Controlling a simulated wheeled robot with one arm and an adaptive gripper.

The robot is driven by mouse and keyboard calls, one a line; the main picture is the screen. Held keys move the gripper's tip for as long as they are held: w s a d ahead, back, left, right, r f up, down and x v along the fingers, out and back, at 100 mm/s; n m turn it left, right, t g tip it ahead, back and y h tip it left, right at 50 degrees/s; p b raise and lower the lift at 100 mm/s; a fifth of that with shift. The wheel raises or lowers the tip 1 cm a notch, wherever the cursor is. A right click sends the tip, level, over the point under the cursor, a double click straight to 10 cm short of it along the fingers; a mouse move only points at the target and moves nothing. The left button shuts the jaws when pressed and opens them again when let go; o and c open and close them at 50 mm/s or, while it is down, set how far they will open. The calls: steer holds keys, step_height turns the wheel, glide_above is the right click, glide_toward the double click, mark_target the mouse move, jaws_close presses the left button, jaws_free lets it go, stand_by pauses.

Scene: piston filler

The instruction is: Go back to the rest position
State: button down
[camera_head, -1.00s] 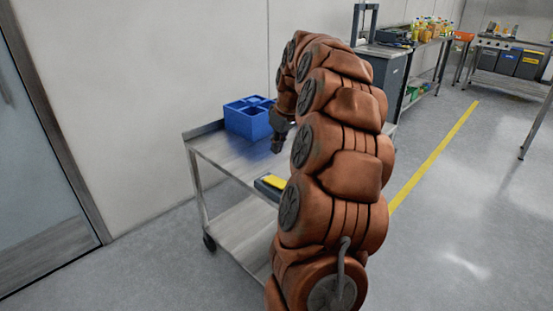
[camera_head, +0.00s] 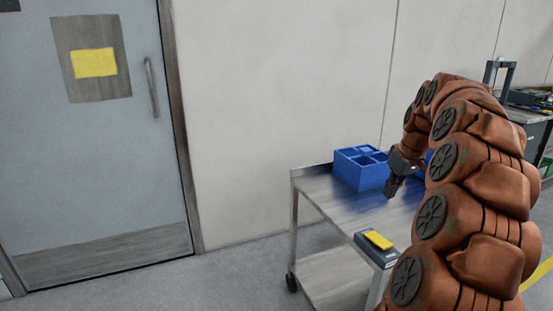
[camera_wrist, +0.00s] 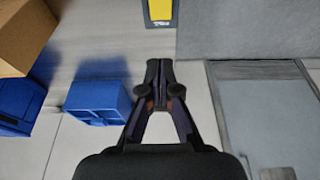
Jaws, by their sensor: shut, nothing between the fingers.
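My gripper (camera_head: 391,190) hangs at the end of my bent arm, above the metal cart (camera_head: 313,184) and just right of a blue divided box (camera_head: 360,171) in the head view. In the wrist view my gripper (camera_wrist: 160,70) has its fingertips together with nothing between them. The blue box (camera_wrist: 98,104) shows there to the left of the fingers, apart from them. My arm hides the right part of the cart in the head view.
A grey device with a yellow top (camera_head: 377,241) sits at the cart's near edge. A closed door (camera_head: 90,160) is at left, with clear floor before it. The wrist view also shows a cardboard box (camera_wrist: 25,30) and another blue bin (camera_wrist: 15,108).

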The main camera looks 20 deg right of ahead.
steer(key=s+a+f+n+g+y, duration=0.1)
steer(key=s+a+f+g, duration=0.15)
steer(key=a, duration=1.15)
steer(key=s+a+f+g, duration=0.1)
steer(key=s+a+f, duration=0.25)
steer(key=a, duration=0.95)
steer(key=s+a+f+g, duration=0.1)
steer(key=s+a+f, duration=0.25)
steer(key=s, duration=0.35)
steer(key=s+a+f+g+h, duration=0.15)
steer(key=s+a, duration=0.25)
steer(key=s, duration=0.4)
steer(key=s+a+f+y, duration=0.1)
steer(key=s+a+f, duration=0.2)
steer(key=s, duration=0.4)
steer(key=s+p+v, duration=0.2)
steer(key=p+v, duration=0.7)
steer(key=s+r+p+v, duration=0.1)
steer(key=s+p+v, duration=0.1)
steer(key=p+v, duration=0.7)
steer(key=shift+a+r+m+t, duration=0.4)
steer(key=shift+a+r, duration=0.05)
steer(key=shift+r, duration=0.15)
steer(key=shift+w+d+h, duration=0.1)
steer(key=shift+d+h, duration=0.05)
steer(key=shift+h, duration=0.1)
